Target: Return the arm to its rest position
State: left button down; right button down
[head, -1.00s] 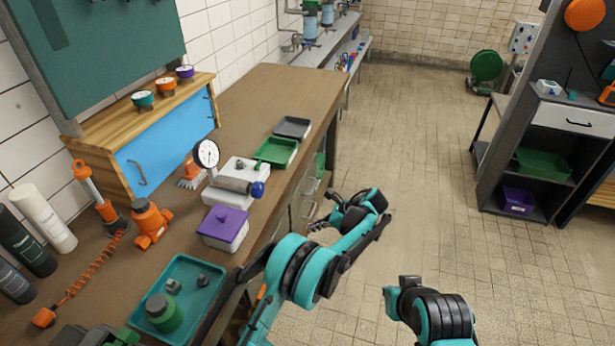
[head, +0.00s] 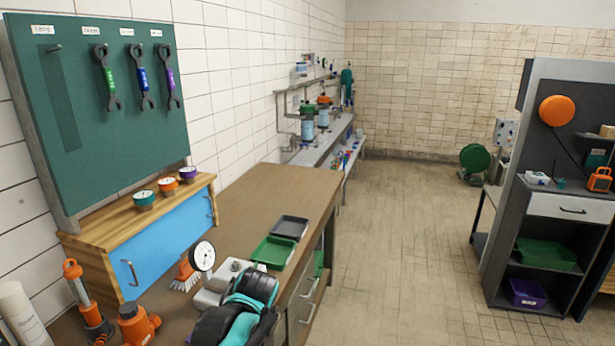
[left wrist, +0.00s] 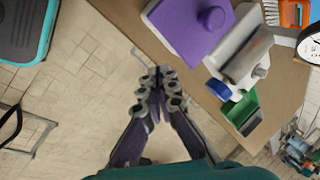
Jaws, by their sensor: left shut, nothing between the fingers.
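My left arm (head: 243,312) shows as teal and black links at the bottom of the head view, in front of the bench's near part. Its gripper is hidden or out of frame there. In the left wrist view my left gripper (left wrist: 157,92) is shut and empty, with its fingertips together. It hangs over the tiled floor beside the bench edge, apart from the purple-lidded box (left wrist: 197,25). My right arm and gripper are in neither view now.
The wooden bench (head: 290,188) runs along the left wall, with green tray (head: 273,252), dark tray (head: 290,227), dial gauge (head: 203,255) and orange jack (head: 137,325). Open floor (head: 400,250) lies to the right, before a grey shelf unit (head: 530,215).

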pick_arm(q)
jog(key=s+a+f+n+t+h, duration=0.1)
jog(key=s+n, duration=0.3)
jog(key=s, duration=0.4)
jog(key=s+a+f+n+t+h, duration=0.1)
jog(key=s+a+n+t, duration=0.1)
jog(key=s+n, duration=0.3)
jog(key=s, duration=0.3)
jog(key=shift+s+a+f+n+h, duration=0.3)
jog(key=shift+s+f, duration=0.1)
